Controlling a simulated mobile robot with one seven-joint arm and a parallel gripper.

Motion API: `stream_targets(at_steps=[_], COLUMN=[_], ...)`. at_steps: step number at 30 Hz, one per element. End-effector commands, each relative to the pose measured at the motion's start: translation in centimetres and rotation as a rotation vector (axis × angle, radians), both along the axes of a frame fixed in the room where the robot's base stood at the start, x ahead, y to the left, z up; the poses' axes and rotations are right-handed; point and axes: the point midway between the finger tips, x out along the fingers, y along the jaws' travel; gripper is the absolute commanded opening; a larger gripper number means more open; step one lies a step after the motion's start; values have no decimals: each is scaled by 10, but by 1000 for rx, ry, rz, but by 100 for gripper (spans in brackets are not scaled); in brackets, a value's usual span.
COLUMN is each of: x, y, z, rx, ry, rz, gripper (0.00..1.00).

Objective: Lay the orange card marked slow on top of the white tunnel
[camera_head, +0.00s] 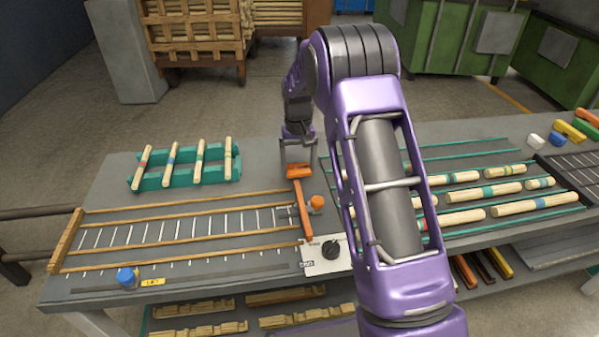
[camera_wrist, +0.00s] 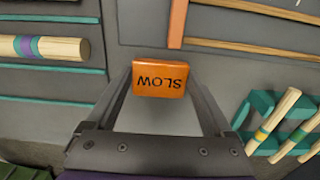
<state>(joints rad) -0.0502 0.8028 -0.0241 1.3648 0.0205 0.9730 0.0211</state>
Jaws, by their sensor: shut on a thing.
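The orange card (camera_head: 299,171) is between the fingers of my gripper (camera_head: 298,164), above the bench near its far edge. In the wrist view the card (camera_wrist: 159,86) sits between the two fingertips, with the word SLOW upside down and facing the camera. My gripper is shut on it. I cannot make out a white tunnel with certainty in either view. My arm hides a middle strip of the bench in the head view.
A wooden-railed track (camera_head: 180,228) with an orange bar (camera_head: 303,210) across its right end is below the card. A white panel with a black knob (camera_head: 331,250) is nearby. A green rack (camera_head: 186,177) holds several striped rods at left. More rods (camera_head: 486,192) lie right.

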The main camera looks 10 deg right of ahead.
Motion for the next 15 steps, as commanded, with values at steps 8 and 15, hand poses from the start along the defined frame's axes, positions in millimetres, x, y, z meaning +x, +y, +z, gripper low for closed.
stream_targets(at_steps=[8,15], x=[0,0], y=[0,0], z=[-27,-30], rx=[0,0], ry=[1,2], rz=[0,0], gripper=[34,34])
